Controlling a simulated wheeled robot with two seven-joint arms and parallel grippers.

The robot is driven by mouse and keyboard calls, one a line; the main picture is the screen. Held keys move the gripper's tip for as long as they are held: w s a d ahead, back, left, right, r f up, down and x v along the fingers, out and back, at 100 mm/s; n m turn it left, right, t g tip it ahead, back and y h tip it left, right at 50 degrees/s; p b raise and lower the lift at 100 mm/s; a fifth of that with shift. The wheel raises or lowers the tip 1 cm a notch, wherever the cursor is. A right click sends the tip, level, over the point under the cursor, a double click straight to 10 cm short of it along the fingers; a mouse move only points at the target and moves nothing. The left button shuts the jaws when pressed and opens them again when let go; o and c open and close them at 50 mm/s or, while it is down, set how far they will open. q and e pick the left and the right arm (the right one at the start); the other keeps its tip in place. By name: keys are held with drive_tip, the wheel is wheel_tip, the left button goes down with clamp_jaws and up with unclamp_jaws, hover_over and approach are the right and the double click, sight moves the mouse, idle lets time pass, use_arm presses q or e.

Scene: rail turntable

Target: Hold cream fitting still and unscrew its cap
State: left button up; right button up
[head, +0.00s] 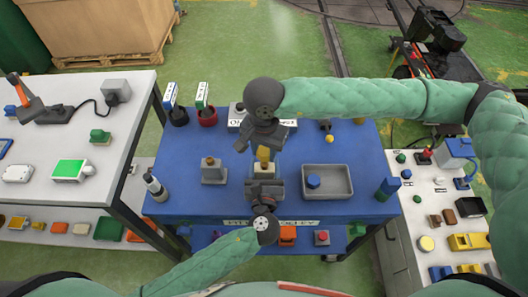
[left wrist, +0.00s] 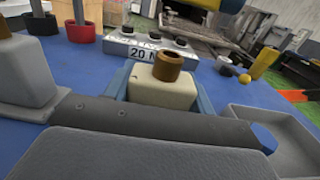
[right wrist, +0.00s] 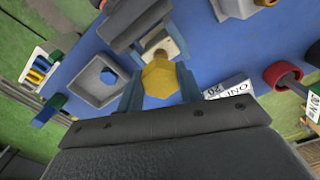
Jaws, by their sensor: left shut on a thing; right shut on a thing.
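The cream fitting (left wrist: 160,92) stands on the blue table with a bare brown threaded stud (left wrist: 168,66) on top. My left gripper (left wrist: 162,98) is shut on the fitting, one blue finger at each side. The yellow cap (right wrist: 160,79) is six-sided and sits between the blue fingers of my right gripper (right wrist: 160,86), which is shut on it. In the left wrist view the cap's lower edge (left wrist: 203,4) shows above the stud, apart from it. In the head view the cap (head: 263,154) is above the fitting, which my left gripper partly hides.
A grey tray (head: 344,194) with a blue piece stands right of the fitting. A grey block with a brown top (head: 213,171) stands to the left. A labelled box (left wrist: 147,49) stands behind. Red (head: 207,118) and dark cups are at the back left.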

drive_tip(key=shift+r, duration=1.4)
use_arm(q)
drive_tip(key=o, duration=1.5)
drive_tip(key=s, duration=1.2)
drive_tip(key=shift+f, duration=0.1)
